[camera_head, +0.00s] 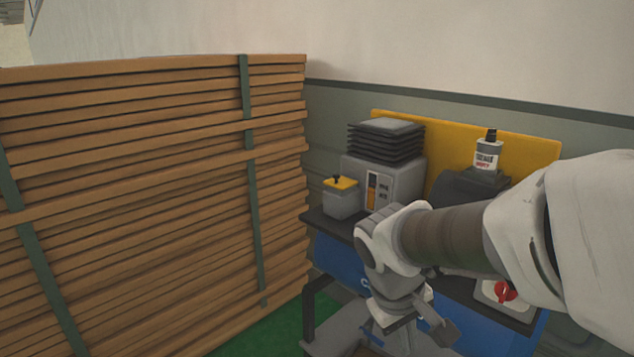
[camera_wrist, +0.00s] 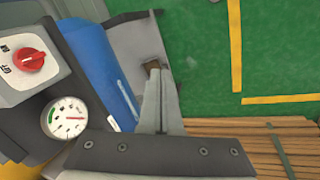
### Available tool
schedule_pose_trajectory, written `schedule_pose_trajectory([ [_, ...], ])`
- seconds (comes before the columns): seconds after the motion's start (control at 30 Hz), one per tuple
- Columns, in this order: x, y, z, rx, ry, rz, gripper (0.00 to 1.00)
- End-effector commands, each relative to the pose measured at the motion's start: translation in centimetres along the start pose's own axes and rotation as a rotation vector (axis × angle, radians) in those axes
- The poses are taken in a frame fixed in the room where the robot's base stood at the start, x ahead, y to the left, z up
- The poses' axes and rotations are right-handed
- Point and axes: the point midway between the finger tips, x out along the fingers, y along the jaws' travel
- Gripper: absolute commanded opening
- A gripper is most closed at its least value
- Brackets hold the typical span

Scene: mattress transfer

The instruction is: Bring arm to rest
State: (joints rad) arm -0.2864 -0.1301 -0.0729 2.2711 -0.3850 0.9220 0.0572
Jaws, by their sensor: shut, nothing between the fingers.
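My arm (camera_head: 450,235) reaches in from the right in the head view and bends down at the wrist, in front of a workbench. My gripper shows in the wrist view (camera_wrist: 154,72), where its two fingers lie together with nothing between them. It points down over a grey surface beside the bench's blue front, above the green floor. In the head view the fingertips are not clear at the bottom edge.
A tall strapped stack of wooden slats (camera_head: 150,200) stands at the left. A red knob (camera_wrist: 30,60) and a gauge (camera_wrist: 66,118) are close to my gripper. Green floor (camera_wrist: 200,50) lies beyond.

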Motion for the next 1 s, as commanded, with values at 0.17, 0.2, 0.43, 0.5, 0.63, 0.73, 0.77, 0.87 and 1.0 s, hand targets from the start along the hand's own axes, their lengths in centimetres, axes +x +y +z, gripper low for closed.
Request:
schedule_pose_trajectory([
  [0.17,-3.2,0.4,3.1,0.156,0.111,-0.074,0.00],
  [0.2,-3.8,0.3,3.8,0.188,0.134,-0.088,0.00],
  [0.43,-6.6,-0.3,6.9,0.344,0.269,-0.157,0.00],
  [0.5,-7.3,-0.6,7.6,0.382,0.306,-0.171,0.00],
  [0.63,-8.3,-1.1,8.8,0.445,0.371,-0.193,0.00],
  [0.73,-11.2,-0.2,8.5,0.440,0.364,-0.196,0.00],
  [0.77,-11.8,0.0,8.4,0.440,0.364,-0.196,0.00],
  [0.87,-13.8,0.7,8.3,0.439,0.363,-0.195,0.00],
  [1.0,-17.3,1.8,8.1,0.439,0.363,-0.195,0.00],
])
